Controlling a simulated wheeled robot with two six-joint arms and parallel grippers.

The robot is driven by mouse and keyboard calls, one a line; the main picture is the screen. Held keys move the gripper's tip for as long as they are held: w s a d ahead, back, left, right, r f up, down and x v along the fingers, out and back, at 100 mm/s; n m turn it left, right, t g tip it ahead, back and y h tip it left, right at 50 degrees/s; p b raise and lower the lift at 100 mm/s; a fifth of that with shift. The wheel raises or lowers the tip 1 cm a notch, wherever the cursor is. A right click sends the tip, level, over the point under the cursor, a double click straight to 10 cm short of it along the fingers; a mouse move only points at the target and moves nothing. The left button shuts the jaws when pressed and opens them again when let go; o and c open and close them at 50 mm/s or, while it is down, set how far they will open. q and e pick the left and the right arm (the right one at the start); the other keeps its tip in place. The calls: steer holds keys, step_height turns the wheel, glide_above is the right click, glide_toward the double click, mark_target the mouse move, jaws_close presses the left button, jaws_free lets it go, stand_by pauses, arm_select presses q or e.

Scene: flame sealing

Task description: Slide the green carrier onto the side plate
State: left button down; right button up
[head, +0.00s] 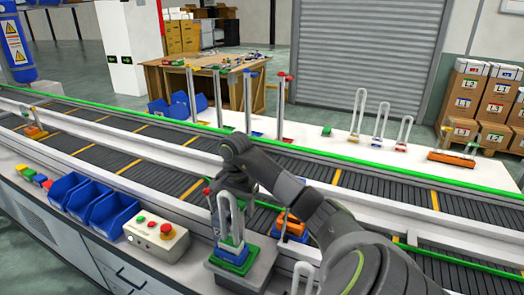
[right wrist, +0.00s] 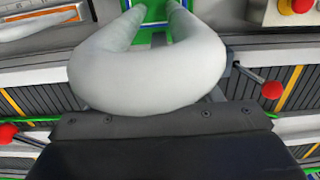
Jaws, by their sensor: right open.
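A white U-shaped tube (head: 230,215) stands upright on the carrier. My right gripper (head: 226,192) is just above the tube's bend, open, and its fingertips are mostly hidden. In the right wrist view the tube's bend (right wrist: 150,65) fills the middle, with a green part of the carrier (right wrist: 152,12) behind it. I cannot tell which surface is the side plate. My left gripper is not in view.
An orange fixture (head: 291,226) stands right of the carrier. A control box with a red button (head: 157,237) and blue bins (head: 112,212) lie to the left. A red-knobbed lever (right wrist: 271,90) shows on the right in the wrist view. The conveyor (head: 110,150) runs behind.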

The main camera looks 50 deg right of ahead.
step_height(320, 180, up, 12)
steer(key=p, duration=1.1)
steer(key=shift+f, duration=0.15)
steer(key=shift+s, duration=0.1)
